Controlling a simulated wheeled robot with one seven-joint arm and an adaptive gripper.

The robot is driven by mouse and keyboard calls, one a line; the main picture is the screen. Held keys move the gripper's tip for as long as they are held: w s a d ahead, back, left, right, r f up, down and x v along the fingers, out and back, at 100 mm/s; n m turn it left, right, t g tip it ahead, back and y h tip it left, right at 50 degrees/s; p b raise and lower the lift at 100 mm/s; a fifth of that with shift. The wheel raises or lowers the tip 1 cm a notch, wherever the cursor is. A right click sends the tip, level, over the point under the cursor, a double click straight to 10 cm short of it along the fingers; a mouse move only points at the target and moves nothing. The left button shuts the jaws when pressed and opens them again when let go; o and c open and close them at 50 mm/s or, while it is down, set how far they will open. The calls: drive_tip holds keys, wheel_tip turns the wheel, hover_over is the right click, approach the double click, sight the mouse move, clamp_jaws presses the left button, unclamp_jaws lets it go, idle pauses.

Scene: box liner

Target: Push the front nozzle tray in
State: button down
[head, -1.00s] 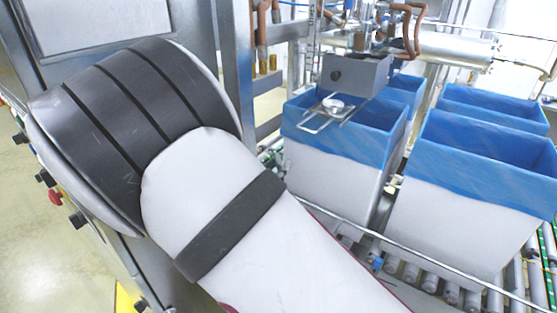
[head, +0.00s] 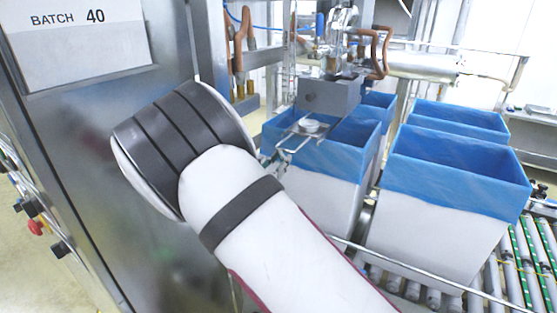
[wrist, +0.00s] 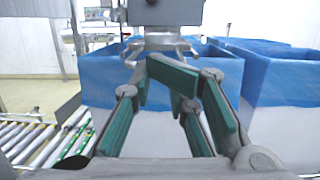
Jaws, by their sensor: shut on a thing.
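The front nozzle tray (head: 309,125) is a small metal tray with a round cup and a wire handle. It sticks out from under the grey nozzle block (head: 329,96), over the near blue-lined box (head: 318,158). My gripper (head: 273,160) is at the outer end of the handle in the head view, partly hidden by my arm. In the wrist view, my gripper (wrist: 160,70) has its green-padded fingers closed together at the tray (wrist: 160,44). It is shut on the handle, though the exact contact is hard to see.
More blue-lined white boxes (head: 440,180) stand to the right on a roller conveyor (head: 535,250). A steel cabinet (head: 110,130) with a "BATCH 40" sign stands at left. Copper pipes (head: 375,50) and a metal frame are above and behind the nozzle.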

sight(307, 133)
drive_tip(key=b+x, duration=0.1)
drive_tip(key=x, duration=0.4)
drive_tip(key=f+b+x, duration=0.1)
drive_tip(key=b+x, duration=0.1)
drive_tip(key=x, duration=0.3)
drive_tip(key=f+b+x, duration=0.1)
drive_tip(key=b+x, duration=0.1)
drive_tip(key=x, duration=0.3)
drive_tip(key=shift+w+d+f, duration=0.25)
drive_tip(key=shift+w+d, duration=0.05)
drive_tip(key=shift+d, duration=0.3)
drive_tip(key=shift+w+d, duration=0.35)
drive_tip(key=shift+w, duration=0.15)
drive_tip(key=shift+r, duration=0.15)
drive_tip(key=shift+d, duration=0.2)
